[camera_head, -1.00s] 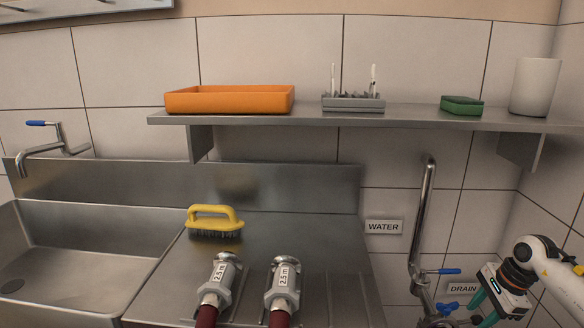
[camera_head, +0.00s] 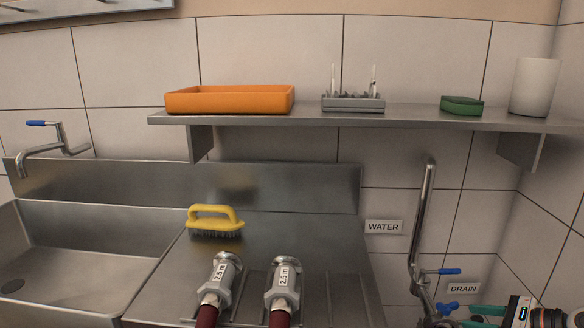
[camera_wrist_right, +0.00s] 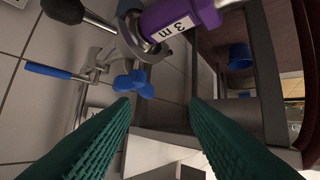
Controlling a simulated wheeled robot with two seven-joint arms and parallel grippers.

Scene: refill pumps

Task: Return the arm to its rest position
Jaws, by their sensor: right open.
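My right gripper (camera_head: 478,316) shows at the lower right of the head view, low by the pipe valve, with its green fingers pointing left. In the right wrist view its two ridged green fingers (camera_wrist_right: 160,105) are spread apart with nothing held between them. Most of my right arm is below the frame. Beyond the fingers, in the wrist view, are a purple fitting (camera_wrist_right: 178,20) marked "3 m", a blue wing knob (camera_wrist_right: 133,83) and a blue lever (camera_wrist_right: 52,71). They look apart from the fingers. My left gripper is not in view.
The steel pipe (camera_head: 424,220) and its blue-handled valve (camera_head: 449,271) stand close to the gripper, by the DRAIN sign (camera_head: 463,289). Two hose couplings (camera_head: 222,278) (camera_head: 284,280) and a yellow brush (camera_head: 214,220) are on the counter. A shelf (camera_head: 400,117) runs above.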

